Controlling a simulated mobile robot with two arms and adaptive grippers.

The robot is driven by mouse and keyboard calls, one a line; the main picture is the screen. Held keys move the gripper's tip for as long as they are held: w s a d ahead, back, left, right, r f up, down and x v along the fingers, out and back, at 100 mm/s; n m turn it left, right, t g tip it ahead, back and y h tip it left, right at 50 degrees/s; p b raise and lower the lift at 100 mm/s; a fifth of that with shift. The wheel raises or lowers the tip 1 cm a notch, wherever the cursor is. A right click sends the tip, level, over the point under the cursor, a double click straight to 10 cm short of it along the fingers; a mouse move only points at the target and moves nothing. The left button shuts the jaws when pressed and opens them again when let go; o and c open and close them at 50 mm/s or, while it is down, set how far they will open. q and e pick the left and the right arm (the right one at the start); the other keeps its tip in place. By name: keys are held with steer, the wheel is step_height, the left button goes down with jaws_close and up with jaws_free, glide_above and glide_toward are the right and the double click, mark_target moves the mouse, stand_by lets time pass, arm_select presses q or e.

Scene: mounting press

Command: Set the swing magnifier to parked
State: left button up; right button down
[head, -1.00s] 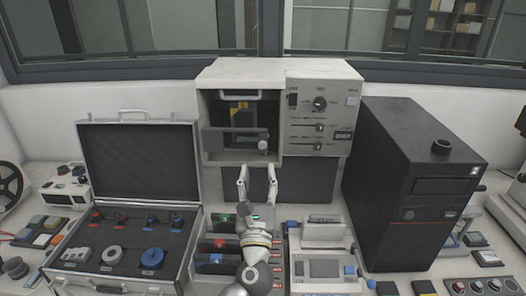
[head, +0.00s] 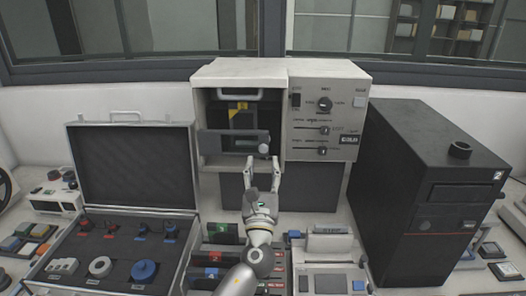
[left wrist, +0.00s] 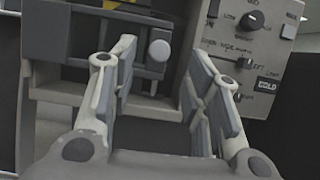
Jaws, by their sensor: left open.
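The mounting press (head: 335,75) stands at the back, with an open bay on its left side. A dark grey framed panel (head: 222,143), which looks like the swing magnifier, lies across the lower front of the bay. A round pale knob (head: 263,148) sits at its right end. My left gripper (head: 262,172) is open and empty just below and in front of the knob. In the left wrist view, the knob (left wrist: 159,50) shows between the open fingers of my left gripper (left wrist: 158,75), beyond them; I see no contact. My right gripper is not in view.
A control panel with a dial (head: 325,104) and sliders is right of the bay. A black computer tower (head: 420,190) stands to the right. An open case (head: 130,165) with several parts is left. Trays and a small device (head: 330,245) crowd the bench below.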

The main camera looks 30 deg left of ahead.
mark_target(263, 151)
arm_select(q)
steer(key=shift+p+x, duration=0.5)
steer(key=shift+x, duration=1.8)
steer(key=shift+f, duration=0.15)
steer(key=shift+c, duration=0.2)
jaws_close()
